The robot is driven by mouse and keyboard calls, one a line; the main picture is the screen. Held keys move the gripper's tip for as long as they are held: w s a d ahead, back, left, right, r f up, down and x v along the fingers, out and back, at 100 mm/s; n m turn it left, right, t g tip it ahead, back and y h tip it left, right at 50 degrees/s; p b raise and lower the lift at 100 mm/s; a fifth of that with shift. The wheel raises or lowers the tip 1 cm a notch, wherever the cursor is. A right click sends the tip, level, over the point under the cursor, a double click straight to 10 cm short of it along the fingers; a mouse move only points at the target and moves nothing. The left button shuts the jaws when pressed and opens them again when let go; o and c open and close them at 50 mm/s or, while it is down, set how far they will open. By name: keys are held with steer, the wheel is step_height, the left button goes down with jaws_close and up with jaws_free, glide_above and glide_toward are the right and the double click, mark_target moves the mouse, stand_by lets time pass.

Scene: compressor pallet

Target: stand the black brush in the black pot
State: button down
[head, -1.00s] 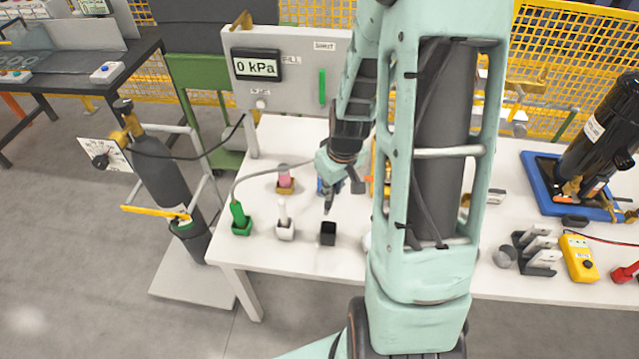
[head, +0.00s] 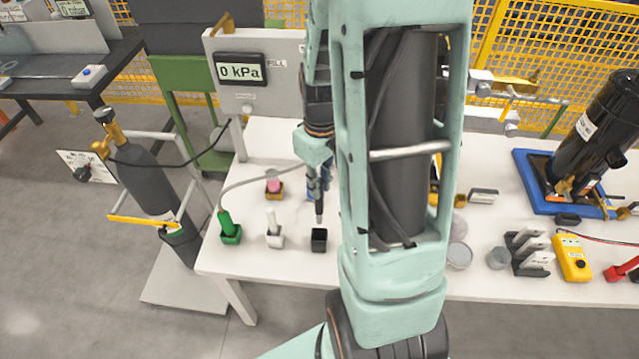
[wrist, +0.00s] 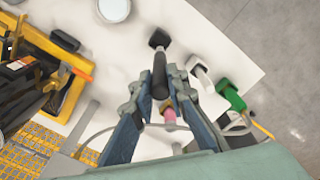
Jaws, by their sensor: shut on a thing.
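My gripper (head: 318,178) is shut on the black brush (head: 319,208), which hangs nearly upright above the table. The brush's lower end is just over the black pot (head: 319,243), with a very small gap or none; I cannot tell whether it touches the rim. In the wrist view the brush (wrist: 160,75) runs out from between the fingers of my gripper (wrist: 154,85), and its far end overlaps the black pot (wrist: 158,36). The pot stands upright on the white table, and its inside is mostly hidden there.
A white brush in a white pot (head: 275,240) and a green brush in a green pot (head: 231,236) stand left of the black pot. A pink brush in an orange-brown pot (head: 274,188) stands behind. My arm hides the table's middle. A round lid (head: 459,256) lies to the right.

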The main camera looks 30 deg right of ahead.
mark_target(320, 218)
steer(key=shift+f+b, duration=5.5)
steer(key=shift+f, duration=0.9)
steer(key=shift+f+b, duration=0.5)
steer(key=shift+f, duration=0.1)
steer(key=c, duration=1.8)
jaws_free()
step_height(320, 218, up, 12)
steer(key=shift+r, duration=0.1)
steer(key=shift+s, duration=0.1)
